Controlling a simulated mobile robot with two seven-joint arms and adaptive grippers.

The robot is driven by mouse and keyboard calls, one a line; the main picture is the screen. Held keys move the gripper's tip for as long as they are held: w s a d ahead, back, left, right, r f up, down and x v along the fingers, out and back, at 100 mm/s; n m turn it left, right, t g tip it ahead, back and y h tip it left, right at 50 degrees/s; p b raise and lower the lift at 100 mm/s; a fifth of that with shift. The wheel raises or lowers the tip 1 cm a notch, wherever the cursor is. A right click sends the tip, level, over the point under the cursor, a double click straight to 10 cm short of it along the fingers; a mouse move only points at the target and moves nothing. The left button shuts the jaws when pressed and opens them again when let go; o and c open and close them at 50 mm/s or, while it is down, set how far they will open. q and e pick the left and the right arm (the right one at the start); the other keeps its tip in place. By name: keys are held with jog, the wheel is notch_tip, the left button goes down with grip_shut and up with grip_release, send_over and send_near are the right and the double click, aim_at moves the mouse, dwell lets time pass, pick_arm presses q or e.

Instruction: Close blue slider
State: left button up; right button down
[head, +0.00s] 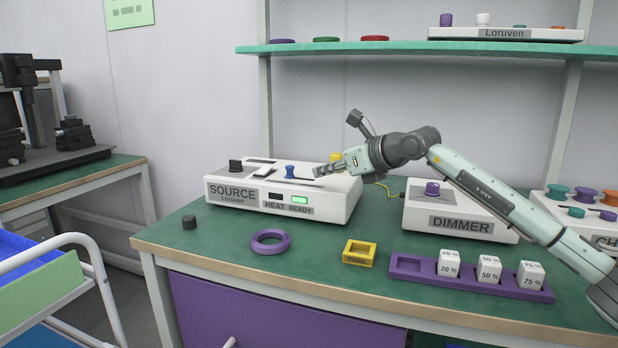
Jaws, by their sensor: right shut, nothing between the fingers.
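The blue slider (289,172) is a small upright knob on top of the white SOURCE box (235,188). A thin dark slot shows to the right of its foot. My right gripper (318,171) reaches in from the right over the box. Its fingers are shut and empty, with the tips pointing left at the slider, a small gap to the right of it. Whether the tips touch the box top cannot be told. My left gripper is not in view.
A black knob (235,165) stands left on the box, and a yellow part (335,157) shows behind my gripper. A purple ring (270,241), a yellow PARK tray (359,253), a purple rack (405,265) with white cubes and the DIMMER box (461,225) share the green table.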

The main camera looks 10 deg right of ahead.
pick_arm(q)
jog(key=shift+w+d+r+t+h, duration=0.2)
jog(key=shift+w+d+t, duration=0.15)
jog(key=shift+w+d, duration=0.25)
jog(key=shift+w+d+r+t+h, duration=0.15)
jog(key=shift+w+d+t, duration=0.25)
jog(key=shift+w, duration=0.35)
pick_arm(e)
jog(key=shift+v, duration=2.7)
jog(key=shift+d+f, duration=0.15)
